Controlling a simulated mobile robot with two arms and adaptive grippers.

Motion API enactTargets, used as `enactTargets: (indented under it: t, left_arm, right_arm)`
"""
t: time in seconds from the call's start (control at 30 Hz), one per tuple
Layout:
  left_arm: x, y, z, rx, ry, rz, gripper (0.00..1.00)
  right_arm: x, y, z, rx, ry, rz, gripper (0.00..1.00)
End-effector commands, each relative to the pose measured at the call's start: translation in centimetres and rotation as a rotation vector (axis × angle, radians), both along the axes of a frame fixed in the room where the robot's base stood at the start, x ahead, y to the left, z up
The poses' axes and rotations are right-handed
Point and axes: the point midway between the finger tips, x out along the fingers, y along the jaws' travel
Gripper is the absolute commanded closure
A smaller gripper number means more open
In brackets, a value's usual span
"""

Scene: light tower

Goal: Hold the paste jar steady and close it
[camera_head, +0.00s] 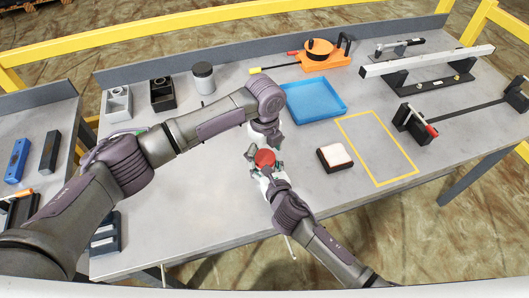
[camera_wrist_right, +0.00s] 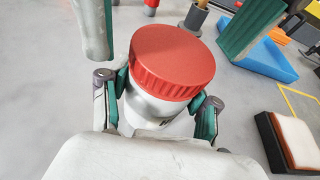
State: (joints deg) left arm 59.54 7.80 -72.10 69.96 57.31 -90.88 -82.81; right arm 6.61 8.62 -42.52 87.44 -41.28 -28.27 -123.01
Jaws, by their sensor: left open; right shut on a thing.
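The paste jar, a silver-grey can (camera_wrist_right: 150,108) with a ribbed red lid (camera_wrist_right: 172,60) on top, stands upright near the middle of the table. The lid also shows in the head view (camera_head: 264,158). My right gripper (camera_wrist_right: 165,100) is shut around the jar body, one finger on each side below the lid. My left gripper (camera_head: 264,146) is open above the jar. Its two fingers show in the wrist view, one to the left of the lid and one to the right, apart from it. I cannot tell how tightly the lid sits.
A blue tray (camera_head: 315,101) lies behind and right of the jar. A black block with a pale pad (camera_head: 335,156) sits to the right, beside a yellow taped outline (camera_head: 377,148). A dark-lidded jar (camera_head: 203,77) and an orange tool (camera_head: 322,56) stand at the back. Table left of the jar is clear.

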Motion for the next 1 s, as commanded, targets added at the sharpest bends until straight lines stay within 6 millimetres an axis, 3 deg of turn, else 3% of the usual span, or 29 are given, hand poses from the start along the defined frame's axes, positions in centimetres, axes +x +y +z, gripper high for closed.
enactTargets:
  t: [0.3,0.67,0.83,1.0]
  left_arm:
    - [0.0,0.0,3.9,0.0,-0.001,-0.001,0.15]
    - [0.0,0.0,4.2,0.0,0.0,0.01,0.18]
    - [0.0,-0.1,4.5,-0.001,-0.001,0.155,0.18]
    - [0.0,-0.2,5.1,-0.002,0.0,0.492,0.18]
  right_arm:
    - [0.0,0.0,-0.1,-0.001,0.002,0.0,1.0]
    - [0.0,0.0,-0.1,-0.001,0.002,0.0,1.0]
    - [0.0,0.0,-0.1,-0.001,0.002,0.0,1.0]
    - [0.0,0.0,-0.1,-0.001,0.002,0.0,1.0]
